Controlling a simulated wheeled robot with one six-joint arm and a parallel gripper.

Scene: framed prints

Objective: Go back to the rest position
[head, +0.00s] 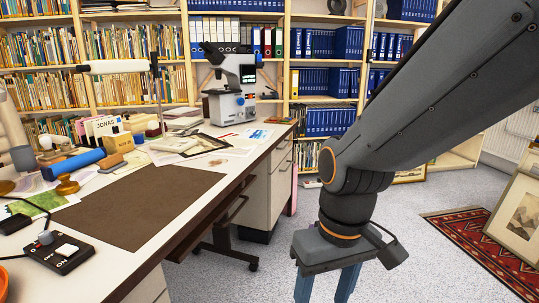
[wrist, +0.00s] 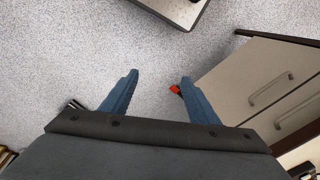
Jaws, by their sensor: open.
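My gripper (head: 328,284) hangs pointing down over the grey floor, to the right of the desk. The gripper is open and empty. In the head view the lower ends of the fingers are cut off by the bottom edge. My arm comes in from the upper right and bends down to the gripper.
The desk (head: 120,212) with a brown mat, microscope (head: 232,88) and switch box (head: 60,252) stands at left. Its drawer cabinet (wrist: 265,85) is right in the wrist view. A red rug (head: 470,235) and framed print (head: 520,215) are at right. Bookshelves (head: 130,45) line the back.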

